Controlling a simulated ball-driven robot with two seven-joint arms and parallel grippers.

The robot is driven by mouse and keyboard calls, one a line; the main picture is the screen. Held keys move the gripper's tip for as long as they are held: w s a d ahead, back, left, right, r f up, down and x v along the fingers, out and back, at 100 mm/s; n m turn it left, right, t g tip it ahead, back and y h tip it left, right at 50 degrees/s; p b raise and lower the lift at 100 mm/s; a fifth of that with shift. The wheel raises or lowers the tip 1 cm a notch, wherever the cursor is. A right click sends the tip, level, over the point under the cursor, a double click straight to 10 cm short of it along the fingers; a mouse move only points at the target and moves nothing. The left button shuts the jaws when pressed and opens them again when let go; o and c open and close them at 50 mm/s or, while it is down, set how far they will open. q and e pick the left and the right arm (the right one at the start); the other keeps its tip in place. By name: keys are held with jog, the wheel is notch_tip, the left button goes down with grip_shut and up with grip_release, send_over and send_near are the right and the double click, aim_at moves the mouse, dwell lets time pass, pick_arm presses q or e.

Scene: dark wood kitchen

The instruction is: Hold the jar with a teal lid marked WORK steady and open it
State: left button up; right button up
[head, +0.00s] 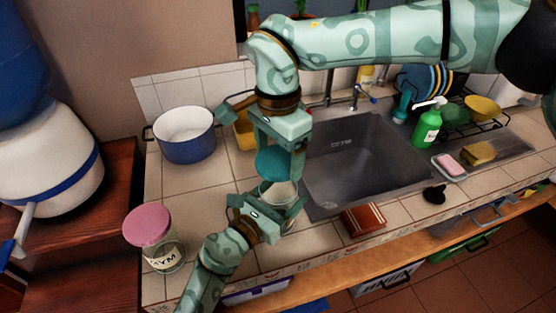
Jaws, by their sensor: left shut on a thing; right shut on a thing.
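The jar (279,190) is clear glass and stands near the front of the tiled counter, left of the sink. Its teal lid (272,163) shows just above the glass, at the jar's top; I cannot tell whether a gap lies between them. My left gripper (279,208) is shut on the jar's body from the front. My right gripper (277,153) points down from above and is shut on the lid. The WORK marking is hidden, and the fingers cover much of the jar.
A pink-lidded jar marked GYM (150,226) stands at the front left. A white and blue pot (186,136) is behind it. The sink (362,165) lies to the right, with a brown wallet-like object (363,219) before it. Tiles between the pot and the GYM jar are clear.

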pick_arm(q)
jog(key=o, duration=2)
jog(key=shift+s+f, duration=0.1)
